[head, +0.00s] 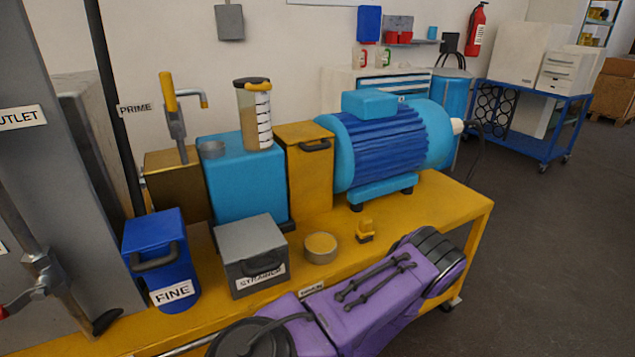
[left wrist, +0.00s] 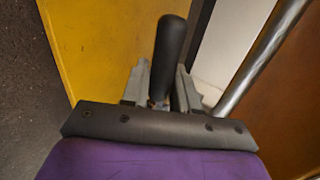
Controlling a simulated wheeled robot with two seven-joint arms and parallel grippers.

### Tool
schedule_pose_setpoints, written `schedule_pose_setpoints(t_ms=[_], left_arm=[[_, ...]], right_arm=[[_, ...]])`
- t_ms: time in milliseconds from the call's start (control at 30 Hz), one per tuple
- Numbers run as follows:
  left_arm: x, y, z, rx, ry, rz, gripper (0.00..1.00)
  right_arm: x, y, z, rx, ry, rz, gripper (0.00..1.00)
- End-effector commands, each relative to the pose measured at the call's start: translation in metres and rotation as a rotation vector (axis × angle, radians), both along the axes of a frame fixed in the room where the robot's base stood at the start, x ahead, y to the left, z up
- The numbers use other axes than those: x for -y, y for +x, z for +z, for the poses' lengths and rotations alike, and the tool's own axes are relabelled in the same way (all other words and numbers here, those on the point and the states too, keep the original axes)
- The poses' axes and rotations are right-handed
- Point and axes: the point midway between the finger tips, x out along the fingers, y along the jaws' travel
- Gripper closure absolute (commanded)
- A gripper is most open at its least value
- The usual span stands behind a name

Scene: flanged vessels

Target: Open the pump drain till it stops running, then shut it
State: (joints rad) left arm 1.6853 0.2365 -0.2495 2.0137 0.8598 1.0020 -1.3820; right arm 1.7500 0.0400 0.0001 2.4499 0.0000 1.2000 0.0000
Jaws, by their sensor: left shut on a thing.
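In the left wrist view my left gripper (left wrist: 161,72) is shut on a black rounded handle (left wrist: 174,38), which stands up between the two grey fingers. What the handle joins lower down is hidden by the gripper. In the head view a small label on the yellow bench's front edge (head: 312,290) is partly covered by a purple arm link of mine, and its word is hard to read. The drain's outlet and any flow are hidden there. The blue pump block (head: 245,185) carries a clear graduated cylinder (head: 246,125) with tan contents. My right gripper is not in view.
A silver pipe (left wrist: 262,58) runs beside my left gripper.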

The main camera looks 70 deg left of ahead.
Motion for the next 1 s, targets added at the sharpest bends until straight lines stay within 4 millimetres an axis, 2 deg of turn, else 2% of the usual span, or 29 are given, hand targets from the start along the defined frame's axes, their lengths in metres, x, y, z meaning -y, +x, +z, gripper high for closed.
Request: schedule_pose_setpoints(t_ms=[133, 167, 200, 567, 900, 1000], left_arm=[[0.0, 0.001, 0.001, 0.002, 0.002, -0.002, 1.0], [0.0, 0.001, 0.001, 0.002, 0.002, -0.002, 0.65], [0.0, 0.001, 0.001, 0.002, 0.002, -0.002, 0.53], [0.005, 0.001, 0.004, 0.001, 0.001, 0.0, 0.53], [0.067, 0.011, 0.048, 0.002, 0.002, -0.003, 0.53], [0.079, 0.012, 0.055, 0.002, 0.001, -0.003, 0.53]], right_arm=[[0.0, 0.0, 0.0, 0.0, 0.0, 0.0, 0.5], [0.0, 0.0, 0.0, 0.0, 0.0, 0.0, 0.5], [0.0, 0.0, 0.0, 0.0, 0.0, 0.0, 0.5], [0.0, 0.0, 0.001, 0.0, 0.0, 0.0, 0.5], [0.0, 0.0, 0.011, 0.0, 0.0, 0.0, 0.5], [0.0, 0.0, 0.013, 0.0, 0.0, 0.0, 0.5]])
